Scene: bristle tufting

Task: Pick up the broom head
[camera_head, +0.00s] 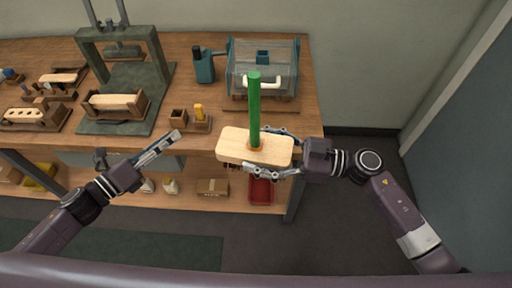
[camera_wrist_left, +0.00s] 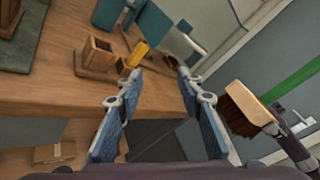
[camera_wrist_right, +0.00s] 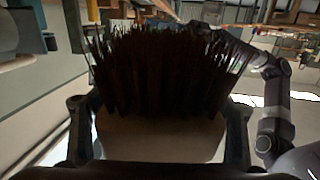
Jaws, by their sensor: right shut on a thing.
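The broom head (camera_head: 233,146) is a pale wooden block with a green handle (camera_head: 254,105) standing up from its top. Its dark bristles (camera_wrist_right: 165,75) fill the right wrist view and hang below the block in the left wrist view (camera_wrist_left: 238,118). My right gripper (camera_head: 258,152) is shut on the block, one finger along each long side, and holds it in the air in front of the bench edge. My left gripper (camera_head: 172,140) is empty; its fingers stand apart in the left wrist view (camera_wrist_left: 160,78).
The wooden workbench (camera_head: 200,145) carries a dark green press (camera_head: 120,75), a block in a wooden fixture (camera_head: 117,104), a small holder with a yellow piece (camera_head: 200,113), a teal bottle (camera_head: 204,66) and a clear-covered machine (camera_head: 262,70). A lower shelf holds boxes and a red bin (camera_head: 261,190).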

